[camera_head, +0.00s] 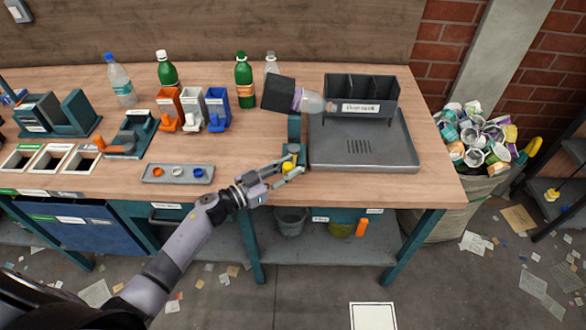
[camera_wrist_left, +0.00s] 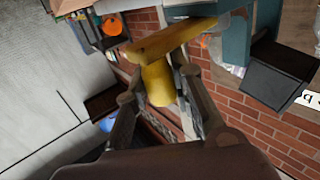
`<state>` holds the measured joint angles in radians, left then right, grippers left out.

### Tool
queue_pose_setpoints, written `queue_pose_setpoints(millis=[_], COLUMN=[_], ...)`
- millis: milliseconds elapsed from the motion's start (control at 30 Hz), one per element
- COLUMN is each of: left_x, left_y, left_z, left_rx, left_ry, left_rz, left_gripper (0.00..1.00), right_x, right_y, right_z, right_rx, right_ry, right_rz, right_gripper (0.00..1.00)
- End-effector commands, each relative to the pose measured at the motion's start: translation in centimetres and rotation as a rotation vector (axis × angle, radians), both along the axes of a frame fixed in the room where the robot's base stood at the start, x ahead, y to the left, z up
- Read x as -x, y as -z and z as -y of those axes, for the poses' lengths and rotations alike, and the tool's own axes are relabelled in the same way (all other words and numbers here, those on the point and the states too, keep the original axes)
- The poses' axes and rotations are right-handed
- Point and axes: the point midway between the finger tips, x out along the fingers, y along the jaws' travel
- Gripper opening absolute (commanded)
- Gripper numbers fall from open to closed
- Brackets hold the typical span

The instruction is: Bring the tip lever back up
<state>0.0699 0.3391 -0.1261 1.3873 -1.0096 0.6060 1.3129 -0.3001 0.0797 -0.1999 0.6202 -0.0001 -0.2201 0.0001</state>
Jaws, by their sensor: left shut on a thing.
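The yellow tip lever (camera_head: 287,166) sits at the foot of a teal post (camera_head: 294,128) near the bench's front edge. My left gripper (camera_head: 291,171) is shut on its yellow handle. In the left wrist view the yellow handle (camera_wrist_left: 158,84) lies between the two fingers (camera_wrist_left: 158,72), with its crossbar beyond them. Above the post, a black tipping pan (camera_head: 278,92) is tilted toward the right. A clear bottle with a purple label (camera_head: 308,101) lies at its right side, by the dark bins. My right gripper is not in view.
A grey tray (camera_head: 395,157) with a labelled dark bin rack (camera_head: 362,92) stands right of the lever. Bottles, coloured holders and a small tray (camera_head: 177,174) stand left. A full waste basket (camera_head: 470,190) is beyond the bench's right end.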

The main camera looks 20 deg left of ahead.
Motion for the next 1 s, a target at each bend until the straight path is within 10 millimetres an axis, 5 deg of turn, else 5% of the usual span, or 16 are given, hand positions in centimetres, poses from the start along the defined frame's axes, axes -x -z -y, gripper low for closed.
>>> queue_pose_setpoints(millis=[467, 500, 800, 1000], left_x=[0.12, 0.11, 0.11, 0.11], left_y=[0.09, 0.09, 0.05, 0.02], left_z=[-1.0, -1.01, -0.96, -0.93], left_rx=[0.0, -0.001, 0.0, 0.0], left_ry=[0.071, 0.071, 0.071, 0.071], left_rz=[-0.002, -0.003, -0.001, -0.001], left_gripper=[0.0, 0.22, 0.42, 0.43], right_x=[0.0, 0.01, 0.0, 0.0], right_y=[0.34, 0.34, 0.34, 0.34], right_z=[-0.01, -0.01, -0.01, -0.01], right_rx=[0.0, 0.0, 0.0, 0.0], right_ry=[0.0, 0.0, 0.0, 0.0], right_rz=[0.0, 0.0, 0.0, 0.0], right_gripper=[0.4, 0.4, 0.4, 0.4])
